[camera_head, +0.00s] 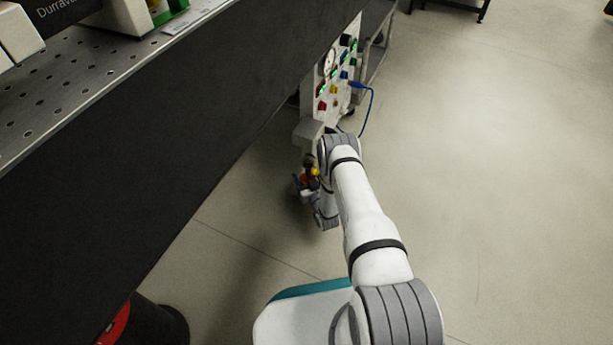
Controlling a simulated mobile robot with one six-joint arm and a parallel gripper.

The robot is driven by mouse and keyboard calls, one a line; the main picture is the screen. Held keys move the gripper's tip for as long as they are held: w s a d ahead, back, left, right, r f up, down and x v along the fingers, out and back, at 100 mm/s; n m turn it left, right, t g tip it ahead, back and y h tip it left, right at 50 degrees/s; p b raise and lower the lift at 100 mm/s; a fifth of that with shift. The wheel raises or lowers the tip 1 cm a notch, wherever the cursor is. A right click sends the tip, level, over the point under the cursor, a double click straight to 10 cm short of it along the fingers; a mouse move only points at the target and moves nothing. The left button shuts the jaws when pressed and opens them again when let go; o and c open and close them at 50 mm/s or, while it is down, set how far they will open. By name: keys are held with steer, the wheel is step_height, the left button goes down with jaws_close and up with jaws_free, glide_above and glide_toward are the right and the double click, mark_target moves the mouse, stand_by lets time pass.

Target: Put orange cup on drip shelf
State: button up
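My arm reaches forward from the bottom right, and its wrist bends down beside the instrument panel. My gripper (300,184) is small and partly hidden at the end of the wrist, below a light grey ledge (308,132) that juts from the panel's lower end. The ledge may be the drip shelf; I cannot be sure. A small orange patch (305,179) shows at the gripper and may be the orange cup. Dark and yellow parts are close around it. I cannot tell whether the fingers are closed on it.
A dark-sided bench (150,150) with a perforated metal top fills the left. The white panel (338,80) carries coloured knobs, a gauge and a blue cable (372,103). A black bin-like object with red (150,322) stands at the bottom left.

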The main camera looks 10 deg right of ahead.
steer(key=shift+o, duration=0.6)
steer(key=shift+s+r, duration=0.15)
steer(key=shift+r, duration=0.05)
steer(key=s+d+p, duration=0.2)
steer(key=s+p, duration=0.3)
steer(key=s, duration=0.6)
steer(key=shift+s+r, duration=0.25)
steer(key=shift+s, duration=0.1)
